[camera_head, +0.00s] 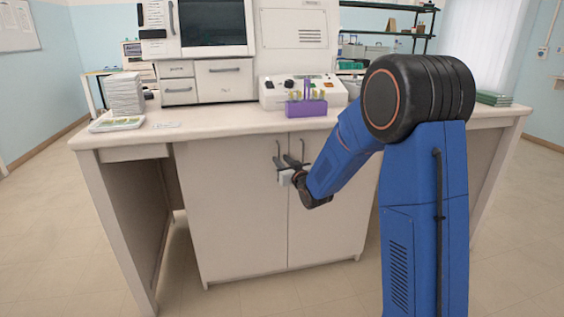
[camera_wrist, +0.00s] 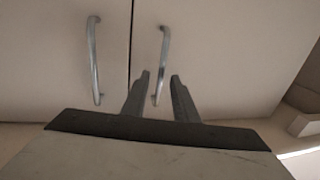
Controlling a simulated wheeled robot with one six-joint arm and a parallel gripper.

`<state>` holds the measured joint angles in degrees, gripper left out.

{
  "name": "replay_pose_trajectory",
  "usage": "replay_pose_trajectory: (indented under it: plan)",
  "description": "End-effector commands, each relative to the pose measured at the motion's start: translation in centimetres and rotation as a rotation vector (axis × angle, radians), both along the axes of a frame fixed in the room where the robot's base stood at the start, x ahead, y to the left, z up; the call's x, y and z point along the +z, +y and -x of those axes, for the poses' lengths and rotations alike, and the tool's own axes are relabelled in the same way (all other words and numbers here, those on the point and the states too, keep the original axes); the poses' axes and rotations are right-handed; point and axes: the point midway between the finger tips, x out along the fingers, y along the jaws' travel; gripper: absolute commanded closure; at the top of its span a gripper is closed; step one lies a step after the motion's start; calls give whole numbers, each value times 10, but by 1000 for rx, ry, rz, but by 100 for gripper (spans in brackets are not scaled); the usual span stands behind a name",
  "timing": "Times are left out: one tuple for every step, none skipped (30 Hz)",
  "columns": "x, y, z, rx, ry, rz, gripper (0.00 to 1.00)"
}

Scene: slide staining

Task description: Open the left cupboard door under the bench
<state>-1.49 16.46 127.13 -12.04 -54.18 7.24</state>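The left cupboard door (camera_head: 230,220) under the bench is closed, level with the right door (camera_head: 325,225). Its upright metal handle (camera_head: 278,150) is near the seam at the top. My gripper (camera_head: 285,163) is at this handle, in front of the doors. The wrist view seems upside down, so the left door's handle (camera_wrist: 163,60) is the right-hand one there, and the right door's handle (camera_wrist: 94,60) is on the left. My gripper's two fingers (camera_wrist: 160,95) are apart, one on each side of the left door's handle. Contact cannot be told.
The white bench (camera_head: 215,128) overhangs the doors. On it stand a purple rack (camera_head: 306,108), a white device (camera_head: 275,98), a stack of white trays (camera_head: 124,95) and a large machine (camera_head: 225,80). The floor (camera_head: 60,240) at left is clear.

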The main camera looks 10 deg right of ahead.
Motion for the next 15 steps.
replay_pose_trajectory:
  plan:
    - [0,0,-1,0,0,0,74]
    - [0,0,-2,0,0,0,74]
    - [0,0,-2,0,0,0,74]
    - [0,0,-2,0,0,0,74]
    - [0,0,-2,0,0,0,74]
    - [0,0,-2,0,0,0,74]
    - [0,1,-2,0,0,0,74]
    - [0,1,-2,0,0,0,74]
    - [0,0,-2,0,0,0,78]
    - [0,1,-2,0,0,0,86]
    - [0,1,-2,0,0,0,93]
    - [0,1,-2,0,0,0,100]
    - [0,1,-2,0,0,0,100]
    - [0,1,-2,0,0,0,100]
    - [0,0,-1,0,0,0,100]
